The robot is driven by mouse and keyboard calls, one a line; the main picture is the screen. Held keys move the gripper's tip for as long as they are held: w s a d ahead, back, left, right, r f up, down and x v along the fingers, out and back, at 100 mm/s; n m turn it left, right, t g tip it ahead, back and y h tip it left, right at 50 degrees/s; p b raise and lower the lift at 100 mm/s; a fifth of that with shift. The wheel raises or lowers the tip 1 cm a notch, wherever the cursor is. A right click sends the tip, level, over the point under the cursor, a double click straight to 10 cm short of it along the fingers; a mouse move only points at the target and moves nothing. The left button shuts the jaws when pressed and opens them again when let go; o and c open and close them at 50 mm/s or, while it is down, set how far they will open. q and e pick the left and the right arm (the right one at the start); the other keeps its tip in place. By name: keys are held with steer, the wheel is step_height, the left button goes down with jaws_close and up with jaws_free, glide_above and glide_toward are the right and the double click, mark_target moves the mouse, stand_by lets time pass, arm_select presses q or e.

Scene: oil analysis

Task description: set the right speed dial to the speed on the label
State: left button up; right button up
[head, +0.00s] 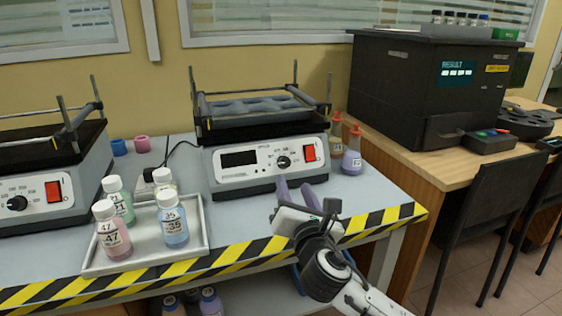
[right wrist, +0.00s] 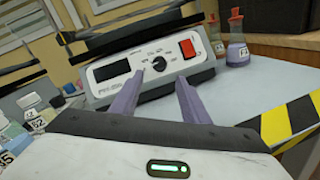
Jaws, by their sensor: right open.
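The right speed dial (head: 283,162) is a black knob on the white front panel of the right shaker (head: 236,182), between a dark display (head: 239,158) and a red switch (head: 310,153). The dial also shows in the right wrist view (right wrist: 159,64), with small marks around it. My right gripper (head: 296,188) is open and empty in front of the panel, below and apart from the dial. In the right wrist view its two purple fingers (right wrist: 161,90) point at the panel, with the dial between and beyond their tips. A speed label cannot be made out. My left gripper is out of view.
A tray (head: 205,247) with several labelled bottles, including 47 (head: 108,243) and 35 (head: 171,228), stands front left. Red-capped flasks (head: 351,162) stand right of the right shaker. A striped edge (head: 225,258) borders the bench.

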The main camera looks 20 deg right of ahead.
mark_target(285, 163)
steer(key=w, duration=0.3)
steer(key=w+b, duration=0.1)
steer(key=w, duration=0.1)
steer(key=w+d+b, duration=0.1)
steer(key=w, duration=0.2)
steer(key=shift+w+d, duration=0.1)
steer(key=shift+w, duration=0.2)
steer(key=shift+w+b, duration=0.3)
steer(key=shift+w, duration=0.3)
steer(key=shift+r, duration=0.1)
steer(key=c, duration=1)
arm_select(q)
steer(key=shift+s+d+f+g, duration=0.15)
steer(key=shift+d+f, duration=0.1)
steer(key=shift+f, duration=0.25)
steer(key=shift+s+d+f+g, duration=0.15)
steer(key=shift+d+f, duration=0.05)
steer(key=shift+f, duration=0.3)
arm_select(e)
steer(key=shift+c, duration=0.3)
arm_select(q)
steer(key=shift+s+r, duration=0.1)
arm_select(e)
steer(key=shift+m, duration=0.3)
